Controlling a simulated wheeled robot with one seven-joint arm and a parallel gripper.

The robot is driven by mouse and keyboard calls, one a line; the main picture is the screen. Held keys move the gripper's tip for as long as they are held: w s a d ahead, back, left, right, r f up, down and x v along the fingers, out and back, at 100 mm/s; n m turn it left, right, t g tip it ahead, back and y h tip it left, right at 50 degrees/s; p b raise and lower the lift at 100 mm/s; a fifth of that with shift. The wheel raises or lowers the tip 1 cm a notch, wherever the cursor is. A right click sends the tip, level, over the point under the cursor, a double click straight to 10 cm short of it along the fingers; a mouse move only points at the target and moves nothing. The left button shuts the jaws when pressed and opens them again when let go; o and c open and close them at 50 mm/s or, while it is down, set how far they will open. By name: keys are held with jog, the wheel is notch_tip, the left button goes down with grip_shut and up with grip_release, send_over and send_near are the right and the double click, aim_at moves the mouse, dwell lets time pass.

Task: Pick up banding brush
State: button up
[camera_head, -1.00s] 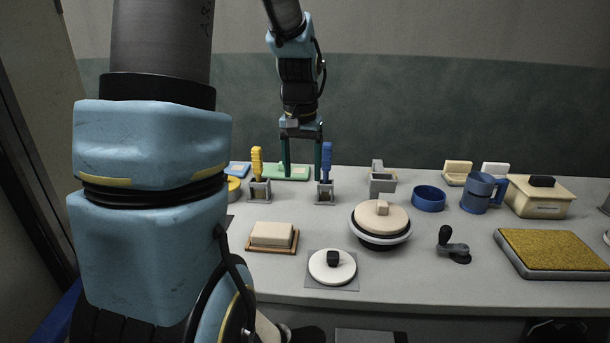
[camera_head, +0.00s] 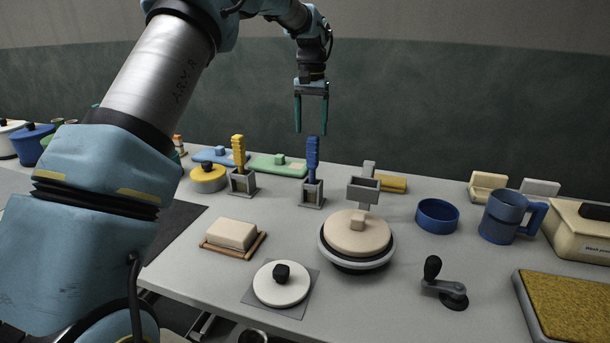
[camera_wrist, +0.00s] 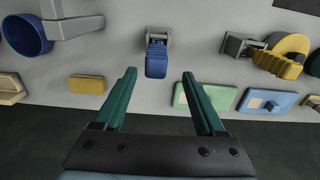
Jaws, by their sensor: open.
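Two upright handled tools stand in small grey holders, one blue and one yellow; which is the banding brush is not marked. The blue-handled tool (camera_head: 313,158) stands in its holder (camera_head: 312,194) near the middle of the table. The yellow-handled tool (camera_head: 238,151) stands in a holder (camera_head: 242,183) to its left. My gripper (camera_head: 311,132) is open and empty, pointing down, its fingertips near the top of the blue handle in the head view. In the wrist view the blue handle (camera_wrist: 156,60) lies just beyond the gap between the fingers (camera_wrist: 159,75), apart from them.
A yellow lidded pot (camera_head: 208,180) and a green slab (camera_head: 278,166) are near the holders. A grey square holder (camera_head: 363,191) and a round-lidded wheel (camera_head: 356,236) stand to the right. A blue mug (camera_head: 503,217) is farther right. Some front table surface is clear.

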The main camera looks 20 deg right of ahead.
aim_at(311, 136)
notch_tip(311, 136, down, 3)
jog(key=shift+f, duration=0.15)
jog(key=shift+s+d+f+p, duration=0.15)
jog(key=shift+f+p, duration=0.55)
jog(key=shift+f, duration=0.65)
jog(key=shift+s+f+p, duration=0.1)
jog(key=shift+f+p, duration=0.55)
jog(key=shift+f, duration=0.7)
jog(key=shift+c, duration=0.2)
grip_shut()
